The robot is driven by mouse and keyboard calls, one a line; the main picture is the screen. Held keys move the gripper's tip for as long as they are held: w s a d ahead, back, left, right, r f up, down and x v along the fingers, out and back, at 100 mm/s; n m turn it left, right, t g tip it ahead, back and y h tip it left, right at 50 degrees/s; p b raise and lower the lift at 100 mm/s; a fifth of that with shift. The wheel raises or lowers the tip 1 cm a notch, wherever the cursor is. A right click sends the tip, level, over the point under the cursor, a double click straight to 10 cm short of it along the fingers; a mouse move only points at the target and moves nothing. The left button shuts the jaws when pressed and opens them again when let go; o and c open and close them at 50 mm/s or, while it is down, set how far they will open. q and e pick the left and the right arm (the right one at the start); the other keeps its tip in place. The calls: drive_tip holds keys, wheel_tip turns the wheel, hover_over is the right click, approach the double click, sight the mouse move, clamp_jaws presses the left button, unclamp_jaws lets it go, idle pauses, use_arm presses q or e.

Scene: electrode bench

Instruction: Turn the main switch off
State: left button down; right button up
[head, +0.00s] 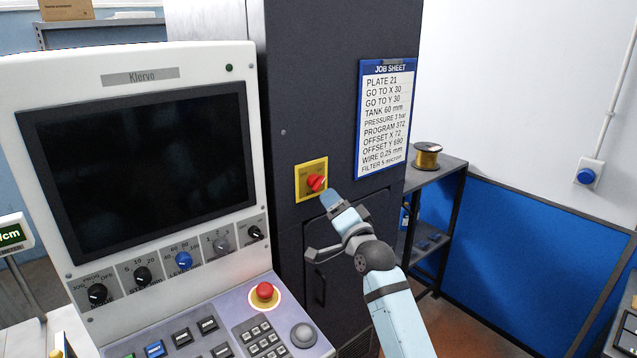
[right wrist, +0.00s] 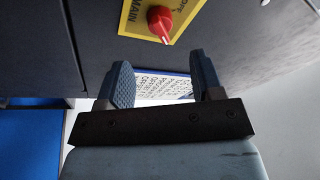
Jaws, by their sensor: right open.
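The main switch is a red rotary knob (head: 316,182) on a yellow plate (head: 302,186) on the dark cabinet front. In the right wrist view the red knob (right wrist: 160,19) is at the top, with a pale mark at its lower end. The yellow plate (right wrist: 133,22) there reads MAIN, with a partly cut-off OFF beside it. My right gripper (head: 327,194) is just below and right of the knob in the head view. In the wrist view its jaws (right wrist: 162,80) are open and empty, and the knob lies beyond them, not between them. My left gripper is out of view.
A white console with a dark screen (head: 145,150) stands at the left, with knobs, keys and a red mushroom button (head: 265,291). A job sheet (head: 386,118) hangs right of the switch. A rack (head: 440,168) holds a wire spool (head: 427,156).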

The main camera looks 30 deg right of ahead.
sight(320, 187)
drive_tip(key=p+x, duration=0.1)
drive_tip(key=x, duration=0.5)
drive_tip(key=shift+w+r, duration=0.2)
drive_tip(key=shift+w, duration=0.05)
drive_tip(key=shift+w+p, duration=0.4)
drive_tip(key=shift+w, duration=0.2)
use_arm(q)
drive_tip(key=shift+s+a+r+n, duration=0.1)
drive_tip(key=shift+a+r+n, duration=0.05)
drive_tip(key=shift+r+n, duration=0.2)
use_arm(e)
drive_tip(key=shift+w, duration=0.1)
drive_tip(key=shift+c, duration=0.4)
drive_tip(key=c, duration=0.8)
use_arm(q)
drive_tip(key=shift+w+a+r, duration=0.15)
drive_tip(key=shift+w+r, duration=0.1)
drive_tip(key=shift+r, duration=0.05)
use_arm(e)
drive_tip(key=shift+c, duration=0.2)
